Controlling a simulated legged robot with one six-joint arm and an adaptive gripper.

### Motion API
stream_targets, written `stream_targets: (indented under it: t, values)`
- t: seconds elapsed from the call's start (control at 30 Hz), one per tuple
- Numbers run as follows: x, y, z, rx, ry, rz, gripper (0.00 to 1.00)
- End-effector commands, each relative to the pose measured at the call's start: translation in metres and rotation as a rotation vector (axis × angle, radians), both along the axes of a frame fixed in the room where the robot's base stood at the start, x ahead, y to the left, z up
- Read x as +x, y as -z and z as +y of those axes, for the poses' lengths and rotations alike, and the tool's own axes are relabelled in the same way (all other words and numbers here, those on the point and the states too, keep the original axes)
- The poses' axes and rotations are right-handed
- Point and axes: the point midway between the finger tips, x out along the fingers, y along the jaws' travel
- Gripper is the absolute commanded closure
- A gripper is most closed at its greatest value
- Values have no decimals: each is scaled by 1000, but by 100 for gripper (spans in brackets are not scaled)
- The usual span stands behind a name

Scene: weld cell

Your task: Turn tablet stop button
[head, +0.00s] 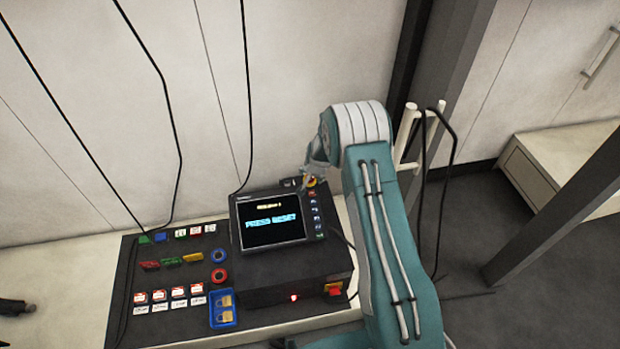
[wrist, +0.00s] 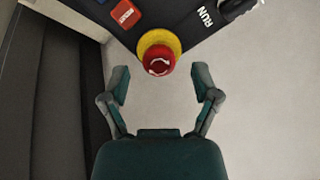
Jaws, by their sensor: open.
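The tablet (head: 272,219) stands tilted on a black box, its screen reading "PRESS RESET". Its stop button is a red knob on a yellow collar at the tablet's upper right corner; in the head view only a little of it (head: 311,182) shows beside my gripper. In the wrist view the red stop button (wrist: 158,61) is just ahead, centred between the fingers, with white curved arrows on its top. My gripper (wrist: 160,82) is open, its two fingers apart on either side below the button. No contact shows. In the head view my gripper (head: 308,181) is small and partly hidden by my arm.
A black panel (head: 130,262) with coloured tags, cards and a blue padlock tray (head: 222,309) lies left of the tablet. The black box (head: 300,272) carries a red switch. Cables hang from above. A white pipe frame (head: 411,135) and dark post stand close right of my arm.

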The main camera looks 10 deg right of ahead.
Motion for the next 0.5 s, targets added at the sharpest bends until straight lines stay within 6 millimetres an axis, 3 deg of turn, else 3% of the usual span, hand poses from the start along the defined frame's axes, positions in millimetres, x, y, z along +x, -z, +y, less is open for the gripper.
stream_targets:
  t: [0.3, 0.5]
  values:
    - [-23, -56, -2, 0, 1, -2, 21]
    - [-34, -80, -3, 0, 0, 0, 21]
